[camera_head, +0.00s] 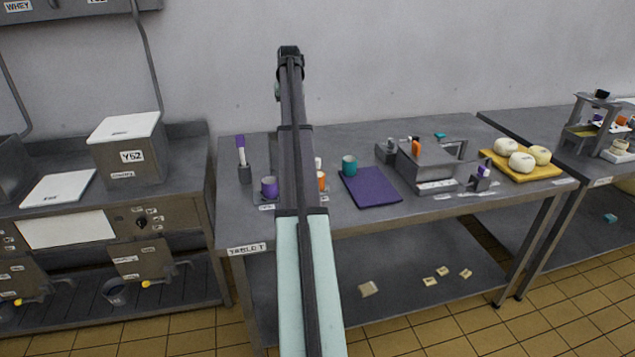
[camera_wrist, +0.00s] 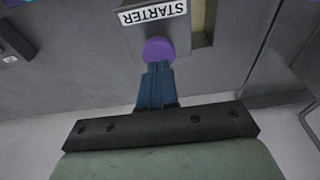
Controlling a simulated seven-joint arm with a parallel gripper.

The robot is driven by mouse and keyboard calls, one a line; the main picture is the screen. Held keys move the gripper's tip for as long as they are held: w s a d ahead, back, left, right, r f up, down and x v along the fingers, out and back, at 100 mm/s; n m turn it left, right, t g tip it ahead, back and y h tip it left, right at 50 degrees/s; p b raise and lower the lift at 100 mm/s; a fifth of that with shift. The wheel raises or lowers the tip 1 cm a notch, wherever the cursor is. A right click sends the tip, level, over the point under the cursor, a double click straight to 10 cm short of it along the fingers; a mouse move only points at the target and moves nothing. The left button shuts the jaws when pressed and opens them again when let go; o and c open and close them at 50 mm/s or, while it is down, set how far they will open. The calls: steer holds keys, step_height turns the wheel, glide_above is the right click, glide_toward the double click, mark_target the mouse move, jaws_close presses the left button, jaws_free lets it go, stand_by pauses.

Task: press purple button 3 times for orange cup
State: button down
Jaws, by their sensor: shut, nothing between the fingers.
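A round purple button (camera_wrist: 159,49) sits on a grey panel beside an upside-down STARTER label (camera_wrist: 152,12) in the wrist view. My gripper (camera_wrist: 157,66) is shut, with its blue fingers together and empty. Its tips overlap the button's near edge in the picture; I cannot tell whether they touch or press it. In the head view, the orange cup (camera_head: 321,181) stands on the middle table, partly hidden by my arm. My gripper cannot be made out in the head view.
A purple mat (camera_head: 372,188) lies on the middle table (camera_head: 350,218). A grey metal device (camera_head: 432,165) stands to its right, then a yellow board (camera_head: 545,172) with pale round cheeses. A lidded box (camera_head: 128,150) stands on the left bench.

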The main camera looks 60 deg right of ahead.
stand_by(0.5)
step_height(320, 180, up, 6)
stand_by(0.7)
stand_by(0.3)
